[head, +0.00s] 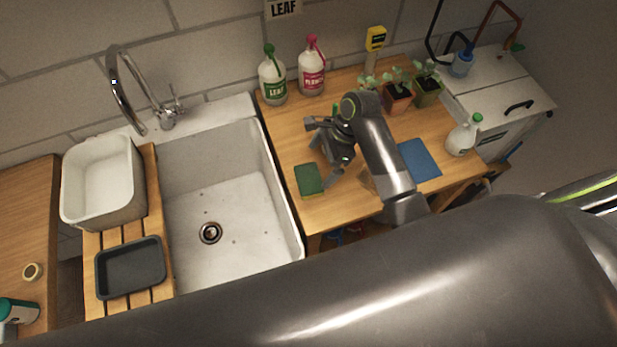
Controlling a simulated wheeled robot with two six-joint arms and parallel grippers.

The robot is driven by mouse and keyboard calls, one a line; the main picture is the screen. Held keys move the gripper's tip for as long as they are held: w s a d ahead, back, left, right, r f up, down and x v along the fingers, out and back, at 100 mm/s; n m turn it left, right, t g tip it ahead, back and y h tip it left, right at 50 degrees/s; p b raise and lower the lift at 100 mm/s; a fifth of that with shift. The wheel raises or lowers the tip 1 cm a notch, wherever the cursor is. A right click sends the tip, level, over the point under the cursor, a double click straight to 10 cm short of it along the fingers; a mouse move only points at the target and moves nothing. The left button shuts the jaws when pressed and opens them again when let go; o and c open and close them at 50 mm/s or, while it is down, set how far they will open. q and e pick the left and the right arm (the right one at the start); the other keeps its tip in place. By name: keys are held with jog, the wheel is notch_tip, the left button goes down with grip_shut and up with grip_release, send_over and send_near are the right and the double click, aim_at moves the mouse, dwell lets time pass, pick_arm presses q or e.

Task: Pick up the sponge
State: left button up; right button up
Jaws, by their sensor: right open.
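A green sponge (309,180) lies flat on the wooden counter, just right of the sink. My right gripper (323,160) is open and empty, just above and to the right of the sponge in the picture. One finger shows near the sponge's right edge. I cannot tell whether it touches the sponge or how high it is. My left gripper is not in view.
The sink (245,215) is left of the counter, with a white tub (103,218) and dark tray (130,268) beside it. Green-labelled (272,82) and pink-labelled (312,75) bottles stand behind the gripper. Potted seedlings (397,98), a blue cloth (419,160) and a white bottle (461,138) are right.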

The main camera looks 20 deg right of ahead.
aim_at(310, 178)
jog(key=shift+x, duration=1.05)
jog(key=p+x, duration=0.1)
jog(key=x, duration=0.2)
jog(key=shift+s+a+f+p, duration=0.2)
jog(key=shift+a+p, duration=0.05)
jog(key=shift+p, duration=0.1)
jog(key=shift+x, duration=0.8)
jog(key=c, duration=0.8)
